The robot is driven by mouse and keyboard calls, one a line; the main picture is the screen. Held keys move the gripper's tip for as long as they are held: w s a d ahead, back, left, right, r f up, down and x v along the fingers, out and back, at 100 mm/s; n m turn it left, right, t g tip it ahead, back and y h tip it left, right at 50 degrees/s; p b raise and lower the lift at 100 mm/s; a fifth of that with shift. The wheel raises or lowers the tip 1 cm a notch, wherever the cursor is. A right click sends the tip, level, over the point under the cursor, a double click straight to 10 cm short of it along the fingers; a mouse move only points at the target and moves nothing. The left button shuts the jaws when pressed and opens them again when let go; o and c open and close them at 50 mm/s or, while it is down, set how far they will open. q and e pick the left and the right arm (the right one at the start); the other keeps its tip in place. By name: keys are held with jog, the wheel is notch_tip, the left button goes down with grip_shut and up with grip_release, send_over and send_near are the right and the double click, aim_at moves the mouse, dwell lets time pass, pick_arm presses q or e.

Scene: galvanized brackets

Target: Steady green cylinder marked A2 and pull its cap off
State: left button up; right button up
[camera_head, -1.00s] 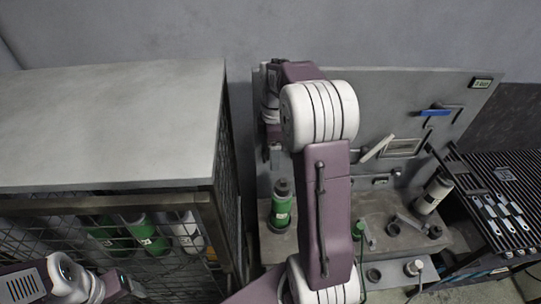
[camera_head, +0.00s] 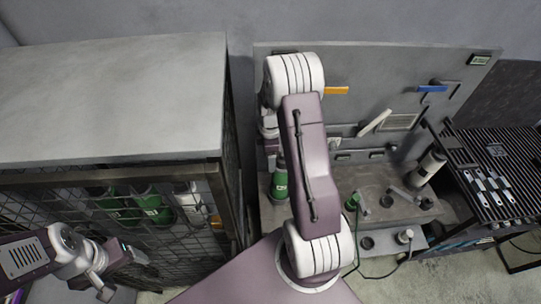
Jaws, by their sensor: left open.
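A green cylinder (camera_head: 280,185) with a pale label stands upright on the grey workbench, left of my large arm link. Its marking is too small to read. Its top is hidden by my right gripper (camera_head: 269,150), which points down just above or around it; I cannot tell whether they touch, and its fingers are mostly covered. My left gripper (camera_head: 123,265) is low at the left in front of the mesh cage, open and away from the cylinder. A smaller green item (camera_head: 352,202) stands right of my arm.
A mesh cage (camera_head: 228,190) with a grey top holds green cylinders (camera_head: 150,203) at the left. A pale cylinder (camera_head: 429,166) leans on the bench's right side. A slatted rack (camera_head: 497,150) with tools stands at far right. A cable crosses the bench front.

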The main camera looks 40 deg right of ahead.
jog(key=shift+s+d+f, duration=0.15)
jog(key=shift+s+f, duration=0.05)
jog(key=shift+s, duration=0.2)
jog(key=shift+c, duration=0.3)
jog(key=c, duration=0.5)
pick_arm(q)
jog(key=shift+s+d+r, duration=0.1)
jog(key=shift+s+d, duration=0.05)
jog(key=shift+d, duration=0.05)
pick_arm(e)
grip_shut()
jog(key=shift+w+d+r, duration=0.1)
jog(key=o, duration=0.6)
grip_release()
jog(key=shift+c, duration=0.2)
